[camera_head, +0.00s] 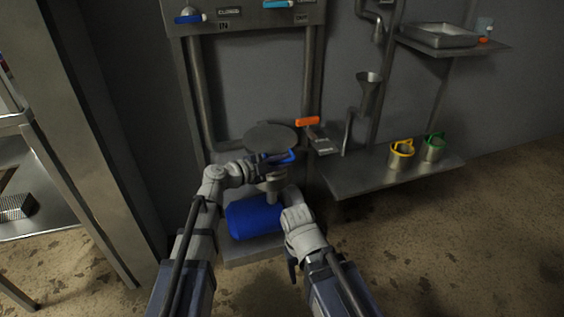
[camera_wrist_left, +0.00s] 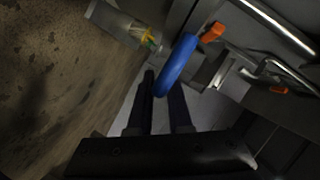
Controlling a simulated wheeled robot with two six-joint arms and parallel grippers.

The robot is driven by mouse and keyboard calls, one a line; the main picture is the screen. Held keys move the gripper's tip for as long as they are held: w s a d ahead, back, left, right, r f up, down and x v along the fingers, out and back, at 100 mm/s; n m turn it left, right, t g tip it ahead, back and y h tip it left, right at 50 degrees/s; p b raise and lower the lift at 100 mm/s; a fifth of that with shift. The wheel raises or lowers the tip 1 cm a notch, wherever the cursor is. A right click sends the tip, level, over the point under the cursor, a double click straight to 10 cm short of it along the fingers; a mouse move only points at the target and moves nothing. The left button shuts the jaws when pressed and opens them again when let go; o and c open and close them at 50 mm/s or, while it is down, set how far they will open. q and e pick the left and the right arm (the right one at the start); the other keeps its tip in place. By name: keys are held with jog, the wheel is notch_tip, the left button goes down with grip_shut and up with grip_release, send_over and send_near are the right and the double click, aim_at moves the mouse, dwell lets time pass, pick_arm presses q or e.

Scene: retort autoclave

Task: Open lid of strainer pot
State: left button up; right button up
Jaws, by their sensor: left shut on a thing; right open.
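A round grey disc (camera_head: 270,138), which looks like the strainer pot's lid, sits above the blue cylinder (camera_head: 254,217). A blue handle (camera_head: 288,157) is at its front edge. My left gripper (camera_head: 268,159) is shut on this handle; in the left wrist view the handle (camera_wrist_left: 177,65) lies at the fingertips. The pot body below the disc is mostly hidden by my arms, so I cannot tell how far the lid is raised. My right gripper (camera_head: 292,268) is lower, in front of the cylinder's right end, apart from the lid, its fingers only partly visible.
An orange handle (camera_head: 307,121) is close to the disc's right. A metal shelf (camera_head: 345,184) at right carries a yellow-handled cup (camera_head: 401,156) and a green-handled cup (camera_head: 433,149). A funnel (camera_head: 368,92) hangs above. A metal post (camera_head: 95,150) stands at left.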

pick_arm(q)
grip_shut()
dwell(0.8)
